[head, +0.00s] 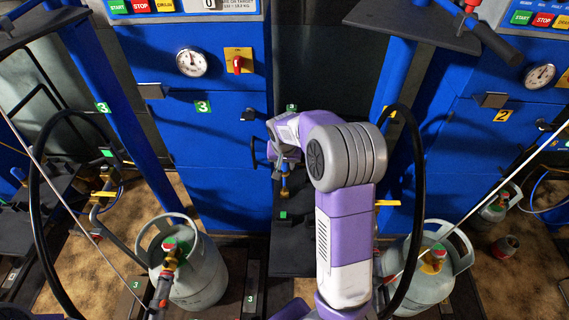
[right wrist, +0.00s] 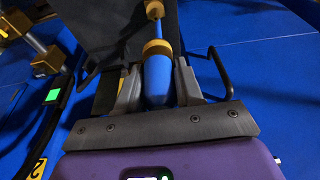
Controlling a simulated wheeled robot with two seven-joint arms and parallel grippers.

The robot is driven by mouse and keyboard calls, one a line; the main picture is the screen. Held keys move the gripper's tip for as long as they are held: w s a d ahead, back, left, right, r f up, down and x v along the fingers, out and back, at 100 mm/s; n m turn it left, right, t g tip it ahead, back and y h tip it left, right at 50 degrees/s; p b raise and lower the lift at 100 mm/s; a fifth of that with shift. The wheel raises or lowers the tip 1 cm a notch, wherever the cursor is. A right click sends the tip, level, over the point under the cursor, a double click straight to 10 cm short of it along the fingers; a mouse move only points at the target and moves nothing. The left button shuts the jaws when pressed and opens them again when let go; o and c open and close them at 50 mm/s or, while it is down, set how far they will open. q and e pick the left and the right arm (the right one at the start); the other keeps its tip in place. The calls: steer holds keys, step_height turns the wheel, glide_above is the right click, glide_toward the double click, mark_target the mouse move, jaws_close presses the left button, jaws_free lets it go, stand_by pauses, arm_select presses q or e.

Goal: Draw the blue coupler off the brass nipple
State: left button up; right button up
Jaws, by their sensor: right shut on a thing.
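My right gripper (head: 284,164) is in front of the middle blue scale cabinet in the head view. In the right wrist view its two grey fingers (right wrist: 157,80) are shut on the blue coupler (right wrist: 157,76), one on each side. A brass collar (right wrist: 156,47) sits at the coupler's far end, with a thinner blue length beyond it. A brass fitting (right wrist: 154,9), probably the nipple, is at the top edge, in line with the coupler. Brass (head: 284,192) also shows below the gripper in the head view. I cannot tell how the coupler and nipple meet. My left gripper is not in view.
Grey gas cylinders stand at left (head: 205,275) and right (head: 440,285). Black hoses (head: 36,190) loop beside the blue posts. A dark bent handle (right wrist: 222,72) lies close right of the fingers in the wrist view. The blue cabinet (head: 215,150) is close behind the gripper.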

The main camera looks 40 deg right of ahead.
steer(key=shift+r+p, duration=2.05)
steer(key=shift+r, duration=0.5)
steer(key=shift+f, duration=0.15)
